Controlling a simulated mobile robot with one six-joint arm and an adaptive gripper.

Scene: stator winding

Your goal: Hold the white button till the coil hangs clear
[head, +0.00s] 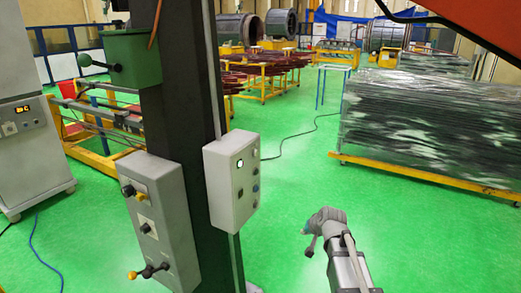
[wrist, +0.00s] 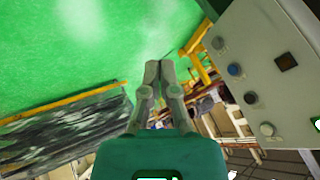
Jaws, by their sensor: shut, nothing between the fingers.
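In the head view a pale grey control box (head: 222,200) is fixed to a dark column. A bright white button (head: 240,163) shows on its right-hand face, with darker buttons around it. My gripper (head: 306,240) is right of the box and lower, apart from it. In the wrist view my gripper (wrist: 151,72) has its fingers together and empty. The box (wrist: 265,50) stands to their right, with several round buttons and a dark square; I cannot tell which is the white button there. No hanging coil can be made out.
A second grey box (head: 158,215) with knobs and a lever is on the column's left. Reddish coils (head: 262,68) lie on yellow racks behind. A wrapped stack (head: 425,135) stands on the right. Green floor around my gripper is open; a dark cable (head: 290,137) crosses it.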

